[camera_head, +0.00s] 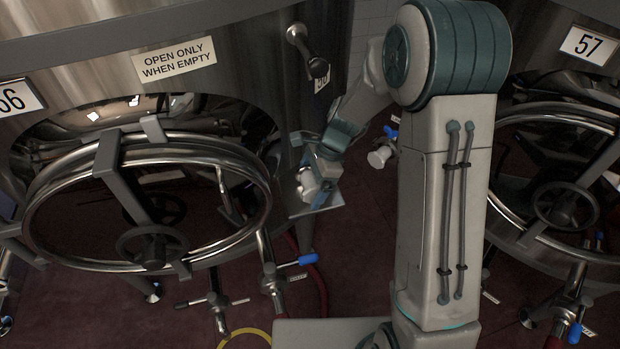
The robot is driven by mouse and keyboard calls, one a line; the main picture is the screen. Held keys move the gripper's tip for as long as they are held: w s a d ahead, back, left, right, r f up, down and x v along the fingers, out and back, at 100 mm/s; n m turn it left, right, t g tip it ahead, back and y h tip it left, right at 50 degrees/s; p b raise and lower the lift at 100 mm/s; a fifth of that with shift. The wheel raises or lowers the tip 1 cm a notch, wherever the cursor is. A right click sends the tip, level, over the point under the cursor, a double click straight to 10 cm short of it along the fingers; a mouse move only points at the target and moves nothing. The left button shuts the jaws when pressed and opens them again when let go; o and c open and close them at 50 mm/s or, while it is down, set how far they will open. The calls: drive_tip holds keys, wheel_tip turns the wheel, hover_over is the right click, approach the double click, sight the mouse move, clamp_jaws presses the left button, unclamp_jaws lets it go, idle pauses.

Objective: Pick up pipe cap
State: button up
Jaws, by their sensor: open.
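My gripper (312,190) is open at the end of my arm, beside the left tank. It is small in view and angled down over a small metal shelf (331,198). A pale, rounded piece (306,178) shows right at the gripper; I cannot tell whether it is the pipe cap or part of the gripper. A pale, short cylindrical fitting (380,157) is to the right of the gripper, beside a blue valve handle (391,132); it may be a capped pipe end. The gripper is apart from it. My wrist hides part of the shelf.
A large steel tank (245,65) with a round hatch ring (262,196) and handwheel stands left. Another tank, labelled 57 (588,45), stands right. Dark red floor shows between the tanks.

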drive_tip(key=c, duration=1.2)
drive_tip(key=shift+r, duration=0.1)
